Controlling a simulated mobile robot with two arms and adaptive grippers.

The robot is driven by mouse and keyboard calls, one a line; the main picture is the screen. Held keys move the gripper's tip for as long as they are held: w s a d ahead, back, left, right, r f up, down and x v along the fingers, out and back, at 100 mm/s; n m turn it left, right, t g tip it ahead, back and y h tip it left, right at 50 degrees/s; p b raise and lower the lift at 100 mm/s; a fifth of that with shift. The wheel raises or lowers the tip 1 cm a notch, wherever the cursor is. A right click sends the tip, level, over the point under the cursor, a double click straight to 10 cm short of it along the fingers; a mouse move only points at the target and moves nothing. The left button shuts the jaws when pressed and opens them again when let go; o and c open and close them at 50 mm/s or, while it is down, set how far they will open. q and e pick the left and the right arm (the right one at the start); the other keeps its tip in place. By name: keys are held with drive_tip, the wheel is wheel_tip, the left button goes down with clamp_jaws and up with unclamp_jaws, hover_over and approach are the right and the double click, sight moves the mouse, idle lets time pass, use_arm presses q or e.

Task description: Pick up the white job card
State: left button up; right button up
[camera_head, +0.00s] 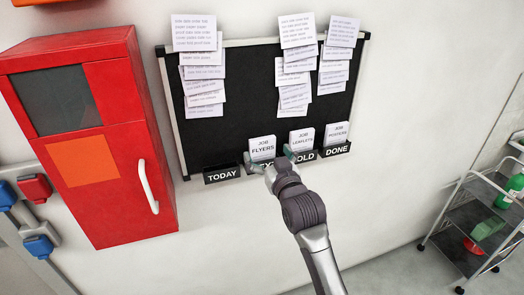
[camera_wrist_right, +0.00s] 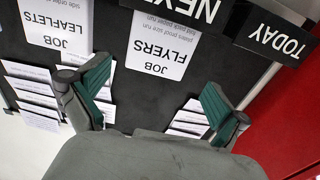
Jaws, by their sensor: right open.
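Three white job cards stand in black holders along the bottom of a dark board: the FLYERS card (camera_head: 262,146), the LEAFLETS card (camera_head: 302,137) and the POSTERS card (camera_head: 337,131). In the right wrist view, upside down, the FLYERS card (camera_wrist_right: 160,40) lies ahead between the spread fingers (camera_wrist_right: 155,90), and the LEAFLETS card (camera_wrist_right: 58,25) is at left. Nothing is between the finger pads. My left gripper is out of view.
The TODAY holder (camera_head: 222,174) is empty at left. Printed sheets (camera_head: 204,72) hang in columns on the board (camera_head: 247,85). A red cabinet (camera_head: 88,130) with a white handle stands at left. A shelf cart (camera_head: 480,222) stands at right.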

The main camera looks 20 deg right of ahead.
sight(263, 142)
drive_tip(key=shift+w+d+r+p, duration=0.1)
drive_tip(key=shift+w+r+p, duration=0.1)
drive_tip(key=shift+w+p, duration=0.15)
drive_tip(key=w+p, duration=0.1)
drive_tip(key=w, duration=0.2)
drive_tip(key=shift+w+d+r, duration=0.1)
drive_tip(key=shift+w, duration=0.2)
drive_tip(key=shift+w+p, duration=0.3)
drive_tip(key=shift+w, duration=0.15)
drive_tip(key=c, duration=1)
drive_tip(key=shift+c, duration=0.6)
